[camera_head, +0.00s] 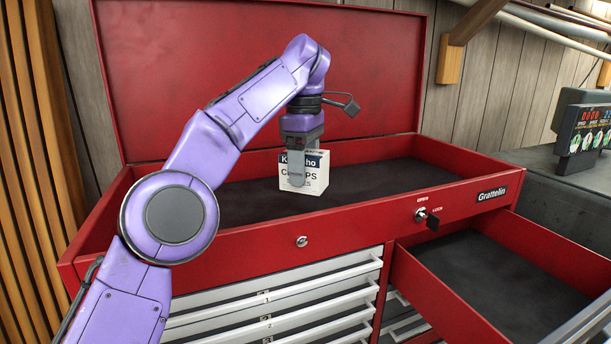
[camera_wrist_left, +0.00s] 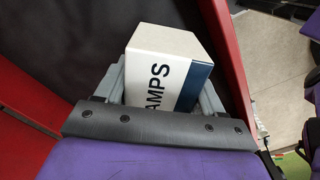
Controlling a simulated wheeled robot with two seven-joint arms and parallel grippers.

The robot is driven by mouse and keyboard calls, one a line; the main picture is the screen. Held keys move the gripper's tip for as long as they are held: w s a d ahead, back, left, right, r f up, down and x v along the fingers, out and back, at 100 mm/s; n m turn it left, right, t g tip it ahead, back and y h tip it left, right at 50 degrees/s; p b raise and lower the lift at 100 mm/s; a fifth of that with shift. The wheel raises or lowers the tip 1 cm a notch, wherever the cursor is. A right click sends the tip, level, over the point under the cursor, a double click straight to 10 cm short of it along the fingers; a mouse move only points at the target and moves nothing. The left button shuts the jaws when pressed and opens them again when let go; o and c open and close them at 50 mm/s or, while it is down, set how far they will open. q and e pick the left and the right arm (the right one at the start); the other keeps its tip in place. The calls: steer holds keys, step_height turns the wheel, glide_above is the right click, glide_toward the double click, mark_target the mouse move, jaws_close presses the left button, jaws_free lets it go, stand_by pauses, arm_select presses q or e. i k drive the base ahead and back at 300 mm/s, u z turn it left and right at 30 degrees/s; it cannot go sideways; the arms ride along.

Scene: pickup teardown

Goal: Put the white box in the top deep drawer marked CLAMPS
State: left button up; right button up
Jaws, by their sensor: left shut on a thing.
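The white box (camera_head: 316,181), with a dark blue band and printed letters ending in "PS", is in the open top tray of the red tool chest. My left gripper (camera_head: 296,178) points down from above and is shut on it. In the left wrist view the box (camera_wrist_left: 165,60) sits between the two fingers (camera_wrist_left: 160,90), its side reading "AMPS". I cannot tell whether the box touches the tray floor. An open deep drawer (camera_head: 480,262) at the right is empty where it shows; its front label is not readable. My right gripper is not in view.
The chest's raised red lid (camera_head: 260,80) stands behind the tray. The tray's front wall (camera_head: 300,222) lies between the box and the open drawer. A key (camera_head: 431,222) sticks out of the lock. Shut white-fronted drawers (camera_head: 275,300) are below. A dark device (camera_head: 585,130) stands at right.

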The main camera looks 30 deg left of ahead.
mark_target(500, 285)
steer(key=z, duration=0.05)
steer(key=k, duration=0.95)
